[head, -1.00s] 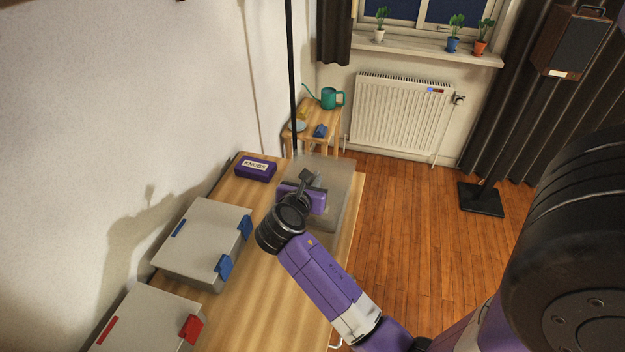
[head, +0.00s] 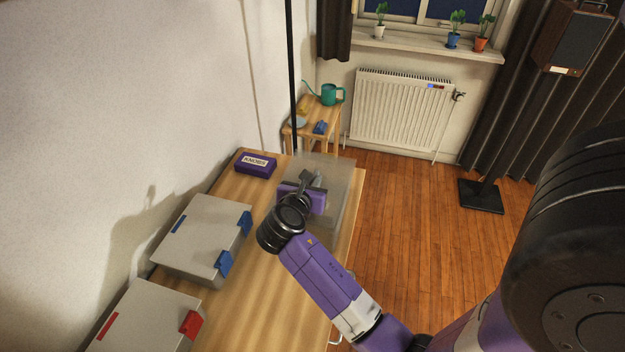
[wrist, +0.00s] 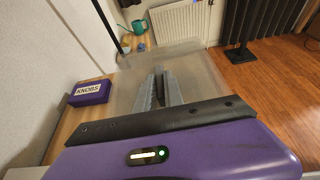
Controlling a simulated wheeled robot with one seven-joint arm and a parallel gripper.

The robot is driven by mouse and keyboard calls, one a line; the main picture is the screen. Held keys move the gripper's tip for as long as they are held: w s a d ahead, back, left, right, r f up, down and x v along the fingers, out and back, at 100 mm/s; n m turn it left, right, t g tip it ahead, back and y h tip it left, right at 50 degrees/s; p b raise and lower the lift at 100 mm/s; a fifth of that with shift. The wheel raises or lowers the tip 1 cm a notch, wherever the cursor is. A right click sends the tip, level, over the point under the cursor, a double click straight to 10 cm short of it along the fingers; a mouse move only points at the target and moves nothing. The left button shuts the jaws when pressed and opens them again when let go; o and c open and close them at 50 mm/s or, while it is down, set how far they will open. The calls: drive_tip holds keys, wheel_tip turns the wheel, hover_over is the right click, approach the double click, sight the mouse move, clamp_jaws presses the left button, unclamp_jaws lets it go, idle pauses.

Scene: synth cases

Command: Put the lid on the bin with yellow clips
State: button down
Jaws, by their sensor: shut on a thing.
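My gripper (head: 312,180) is shut on a see-through greyish lid (head: 339,172) and holds it over the far right end of the wooden table. In the wrist view, the two grey fingers (wrist: 160,82) are together at the near middle part of the lid (wrist: 198,70), which spreads out beyond them. I cannot make out a bin with yellow clips in either view. My arm and gripper hide part of the table under the lid.
A closed grey case with blue clips (head: 196,240) and one with red clips (head: 140,322) stand along the table's wall side. A purple KNOBS box (head: 256,164) lies near the far end. A black pole (head: 291,80) rises behind. A side table (head: 327,115) holds a green watering can (head: 329,95).

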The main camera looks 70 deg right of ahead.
drive_tip(key=shift+f, duration=0.2)
drive_tip(key=c, duration=1.4)
unclamp_jaws()
drive_tip(key=shift+o, duration=0.2)
drive_tip(key=v, duration=0.8)
drive_tip(key=shift+f+b, duration=0.1)
drive_tip(key=shift+b, duration=0.25)
drive_tip(key=shift+d, duration=0.1)
